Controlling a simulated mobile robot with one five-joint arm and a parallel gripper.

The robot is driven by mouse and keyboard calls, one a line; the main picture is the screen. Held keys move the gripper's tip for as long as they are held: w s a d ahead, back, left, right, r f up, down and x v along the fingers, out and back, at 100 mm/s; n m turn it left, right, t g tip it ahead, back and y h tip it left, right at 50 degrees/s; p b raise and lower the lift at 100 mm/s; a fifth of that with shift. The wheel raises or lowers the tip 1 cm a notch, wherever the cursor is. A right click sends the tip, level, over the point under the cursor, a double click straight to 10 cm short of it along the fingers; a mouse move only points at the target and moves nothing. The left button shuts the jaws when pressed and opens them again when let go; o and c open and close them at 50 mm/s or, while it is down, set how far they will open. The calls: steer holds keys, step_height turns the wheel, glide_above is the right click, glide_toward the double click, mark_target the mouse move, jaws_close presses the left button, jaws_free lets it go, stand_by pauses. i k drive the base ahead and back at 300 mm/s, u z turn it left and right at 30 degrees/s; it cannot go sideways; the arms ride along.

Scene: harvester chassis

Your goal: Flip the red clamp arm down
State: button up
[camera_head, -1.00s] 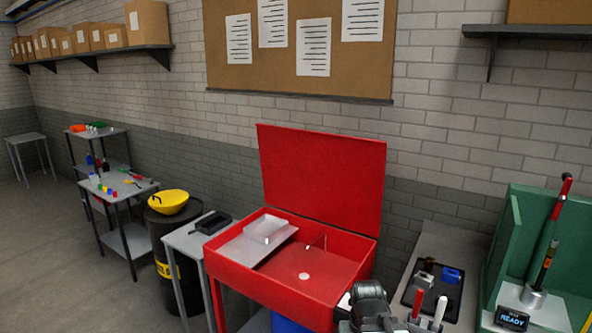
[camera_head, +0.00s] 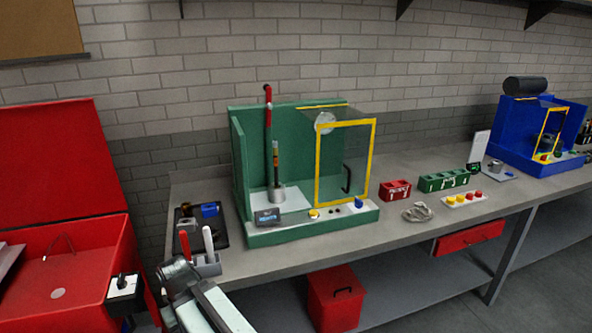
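The red clamp arm (camera_head: 268,112) stands upright on the left side of the green fixture (camera_head: 238,165), its red grip pointing up. Below it a dark rod with an orange band (camera_head: 276,158) rises from a round grey base (camera_head: 276,194). Part of my own arm shows at the bottom, well in front of the fixture and below it in the picture.
A yellow-framed clear panel (camera_head: 374,160) covers the fixture's right front; its left front is open. A small display (camera_head: 267,217) sits at the front. A black tray (camera_head: 205,240) and a holder with red and white handles (camera_head: 207,265) lie left. A red open-lidded cabinet (camera_head: 75,260) stands farther left.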

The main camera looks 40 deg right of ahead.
mark_target(268, 88)
steer(key=z, duration=1.15)
